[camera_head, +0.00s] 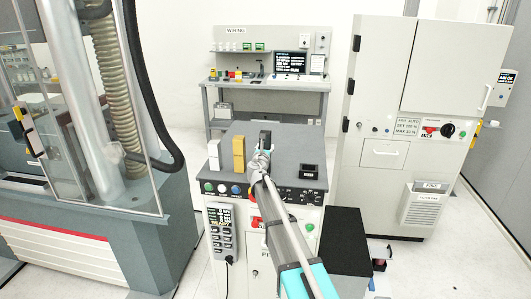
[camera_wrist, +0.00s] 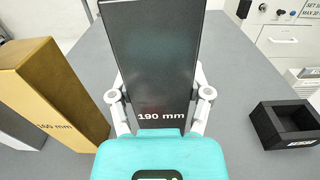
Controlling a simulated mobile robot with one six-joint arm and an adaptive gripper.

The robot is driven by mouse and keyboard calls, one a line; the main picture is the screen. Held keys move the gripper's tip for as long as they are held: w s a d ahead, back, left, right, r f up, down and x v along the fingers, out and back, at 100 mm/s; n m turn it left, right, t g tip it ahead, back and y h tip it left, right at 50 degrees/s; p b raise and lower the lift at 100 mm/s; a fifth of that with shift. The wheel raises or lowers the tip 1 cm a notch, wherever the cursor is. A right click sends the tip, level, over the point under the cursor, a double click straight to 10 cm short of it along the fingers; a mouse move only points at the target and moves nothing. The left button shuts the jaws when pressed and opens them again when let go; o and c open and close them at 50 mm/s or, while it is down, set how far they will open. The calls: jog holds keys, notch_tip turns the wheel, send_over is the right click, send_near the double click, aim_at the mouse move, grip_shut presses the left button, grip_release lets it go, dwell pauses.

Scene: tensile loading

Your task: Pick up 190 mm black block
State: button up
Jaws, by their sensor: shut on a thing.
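The black block marked "190 mm" (camera_wrist: 153,60) stands upright in the middle of the wrist view, between the fingers of my gripper (camera_wrist: 160,98). The gripper is shut on it, with a finger on each side. The block's top is cut off in that view. In the head view my gripper (camera_head: 263,150) is over the grey cabinet top, and the black block (camera_head: 265,137) shows only in small part behind it. I cannot tell whether the block's base touches the cabinet top.
A gold block (camera_head: 239,155) and a white block (camera_head: 214,155) stand left of my gripper on the grey cabinet top (camera_head: 290,150). The gold one is close beside it in the wrist view (camera_wrist: 50,90). A small black open box (camera_wrist: 285,124) sits to the right.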

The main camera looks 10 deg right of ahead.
jog(key=shift+r, duration=0.15)
jog(key=s+a+r+p, duration=0.3)
jog(key=s+r+p, duration=0.9)
jog(key=s+p, duration=0.1)
jog(key=shift+s+r, duration=0.3)
jog(key=shift+r, duration=0.05)
dwell(0.4)
dwell(0.5)
